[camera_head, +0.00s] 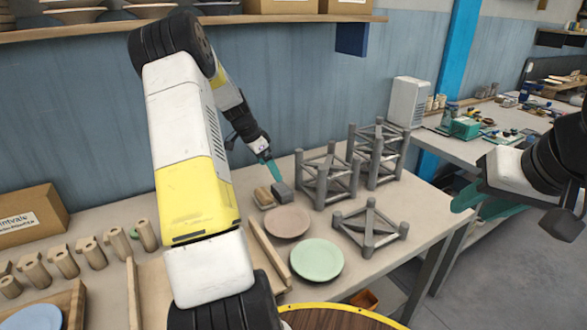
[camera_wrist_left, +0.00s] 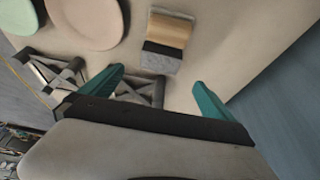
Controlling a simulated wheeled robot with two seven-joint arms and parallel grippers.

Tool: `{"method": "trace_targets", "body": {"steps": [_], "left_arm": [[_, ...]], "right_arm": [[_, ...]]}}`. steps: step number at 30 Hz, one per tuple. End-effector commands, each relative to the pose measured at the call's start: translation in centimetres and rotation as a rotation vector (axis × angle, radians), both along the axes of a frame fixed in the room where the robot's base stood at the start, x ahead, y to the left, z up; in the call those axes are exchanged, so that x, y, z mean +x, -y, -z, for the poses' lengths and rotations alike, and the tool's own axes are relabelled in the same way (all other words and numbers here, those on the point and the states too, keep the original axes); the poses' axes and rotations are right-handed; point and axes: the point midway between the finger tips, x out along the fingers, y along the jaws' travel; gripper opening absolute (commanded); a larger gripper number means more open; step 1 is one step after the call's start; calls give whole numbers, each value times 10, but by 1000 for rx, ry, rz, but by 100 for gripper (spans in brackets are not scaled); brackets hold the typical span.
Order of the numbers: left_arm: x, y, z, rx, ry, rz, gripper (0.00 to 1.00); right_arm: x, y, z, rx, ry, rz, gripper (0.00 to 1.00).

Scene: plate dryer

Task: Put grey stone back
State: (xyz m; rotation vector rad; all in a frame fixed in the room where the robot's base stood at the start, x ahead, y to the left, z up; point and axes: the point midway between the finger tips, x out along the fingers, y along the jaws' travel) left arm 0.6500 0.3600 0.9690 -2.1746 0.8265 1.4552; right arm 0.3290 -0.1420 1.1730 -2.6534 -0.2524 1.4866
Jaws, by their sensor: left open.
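The grey stone (camera_head: 284,193) is a small dark grey block on the table, close beside a small wooden block (camera_head: 262,197). In the left wrist view the grey stone (camera_wrist_left: 161,62) shows a dark strip along the edge facing the wooden block (camera_wrist_left: 170,31). My left gripper (camera_head: 272,168) is just above and behind the stone. In the left wrist view its teal fingers (camera_wrist_left: 157,90) are apart, with nothing between them. My right gripper (camera_head: 477,203) is at the right, away from the table objects; its finger gap is not clear.
Grey metal racks (camera_head: 327,178) stand right of the stone. A pink plate (camera_head: 287,222) and a green plate (camera_head: 317,259) lie in front. Wooden pegs (camera_head: 88,252) and a cardboard box (camera_head: 32,214) are at the left. A shelf (camera_head: 110,27) runs above.

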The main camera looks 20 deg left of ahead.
Motion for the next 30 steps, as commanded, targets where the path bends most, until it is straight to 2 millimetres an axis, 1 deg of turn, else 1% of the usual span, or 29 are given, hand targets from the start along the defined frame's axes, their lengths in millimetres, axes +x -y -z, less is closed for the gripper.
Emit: {"method": "trace_targets", "body": {"steps": [2, 5, 6, 8, 9, 11, 12, 14, 15, 17, 18, 20, 21, 23, 24, 27, 30], "left_arm": [[-4, 9, -16, 7, 1, -5, 100], [-15, 32, -48, 20, -1, -36, 100], [-22, 44, -65, 27, 0, -55, 100], [-37, 65, -91, 35, 0, -90, 100], [-49, 78, -107, 39, 1, -116, 100], [-68, 97, -129, 41, 6, -159, 100], [-82, 109, -143, 39, 9, -189, 100], [-104, 126, -161, 35, 18, -233, 100], [-119, 137, -172, 30, 24, -263, 100], [-144, 152, -186, 19, 35, -308, 100], [-160, 161, -194, 7, 43, -341, 100], [-185, 173, -203, -14, 55, -385, 100], [-203, 181, -207, -31, 62, -415, 100], [-228, 191, -212, -59, 72, -459, 100], [-244, 196, -213, -79, 78, -488, 100], [-278, 207, -213, -132, 87, -549, 100], [-302, 213, -209, -174, 91, -594, 100]], "right_arm": [[0, 0, 0, 0, 0, 0, 38], [0, 0, 0, 0, 0, 0, 38], [0, 0, 0, 0, 0, 0, 38], [0, 0, 0, 0, 0, 0, 38], [0, 0, 0, 0, 0, 0, 38], [0, 0, 0, 0, 0, 0, 38], [0, 0, 0, 0, 0, 0, 38], [0, 0, 0, 0, 0, 0, 38], [0, 0, 0, 0, 0, 0, 38], [0, 0, 0, 0, 0, 0, 38], [0, 0, 0, 0, 0, 0, 38], [0, 0, 0, 0, 0, 0, 38], [0, 0, 0, 0, 0, 0, 38], [0, 0, 0, 0, 0, 0, 38], [0, 0, 0, 0, 0, 0, 38], [0, 0, 0, 0, 0, 0, 38], [0, 0, 0, 0, 0, 0, 38]]}}
